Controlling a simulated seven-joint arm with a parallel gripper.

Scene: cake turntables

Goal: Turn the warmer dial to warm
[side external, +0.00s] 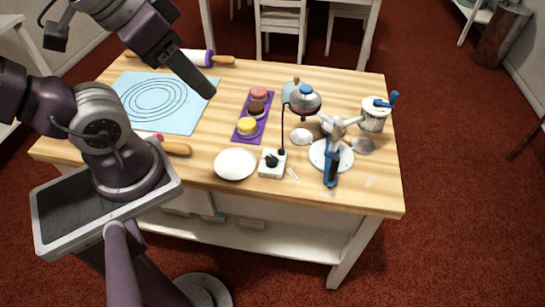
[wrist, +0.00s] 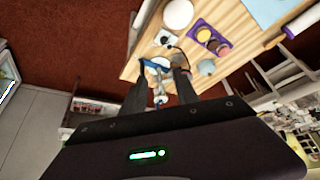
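The warmer (side external: 272,170) is a small white box with a black dial (side external: 270,160) on top and a thin dark post rising from it. It stands near the table's front edge, and it also shows small in the wrist view (wrist: 166,39). The dial's setting marks are too small to read. My gripper (side external: 208,92) is high above the table, to the left of the warmer and apart from it. In the wrist view my gripper (wrist: 160,75) has its two dark fingers apart with nothing held between them.
A white plate (side external: 235,164) is left of the warmer. A blue-handled stand (side external: 331,155) is to its right, with a blue-cranked canister (side external: 374,116) behind. A purple tray (side external: 262,122) holds small cakes. A blue mat (side external: 190,115) lies further left.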

